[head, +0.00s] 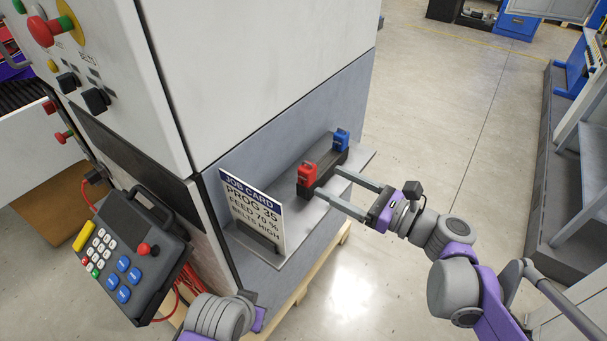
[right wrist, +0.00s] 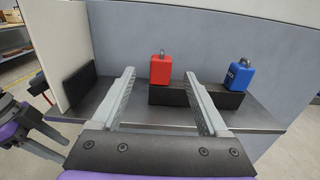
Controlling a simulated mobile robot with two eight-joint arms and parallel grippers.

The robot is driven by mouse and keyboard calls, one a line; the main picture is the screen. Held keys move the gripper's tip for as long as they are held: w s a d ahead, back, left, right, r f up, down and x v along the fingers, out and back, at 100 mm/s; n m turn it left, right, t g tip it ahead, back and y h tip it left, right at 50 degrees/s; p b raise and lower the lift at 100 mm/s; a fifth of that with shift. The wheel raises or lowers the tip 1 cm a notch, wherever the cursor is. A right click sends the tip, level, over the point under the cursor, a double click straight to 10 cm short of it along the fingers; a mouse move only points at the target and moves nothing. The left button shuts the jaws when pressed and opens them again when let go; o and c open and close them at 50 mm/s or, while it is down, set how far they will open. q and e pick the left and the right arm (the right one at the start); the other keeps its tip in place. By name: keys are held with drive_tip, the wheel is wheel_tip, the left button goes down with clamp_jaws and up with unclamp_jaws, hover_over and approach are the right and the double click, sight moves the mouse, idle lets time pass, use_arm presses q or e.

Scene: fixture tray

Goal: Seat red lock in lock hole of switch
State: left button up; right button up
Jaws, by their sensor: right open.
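The red lock (head: 307,173) stands upright on the near end of a dark block on a grey shelf. It also shows in the right wrist view (right wrist: 161,69), with its metal shackle up. My right gripper (head: 327,183) is open, its two fingers pointing at the block. In the right wrist view the red lock appears between the fingers, beyond their tips, apart from them. A red-handled switch on a yellow disc (head: 68,20) is on the machine front at the upper left; I cannot make out its lock hole.
A blue lock (head: 341,139) stands at the far end of the dark block (head: 322,171). A job card (head: 252,211) stands on the shelf (head: 284,220) left of the red lock. A keypad pendant (head: 128,250) hangs at the lower left. Floor right of the shelf is open.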

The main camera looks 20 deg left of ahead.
sight(313, 173)
drive_tip(key=x, duration=0.7)
drive_tip(key=shift+w+a+f, duration=0.15)
drive_tip(key=shift+w+a, duration=0.05)
drive_tip(key=shift+a, duration=0.05)
clamp_jaws()
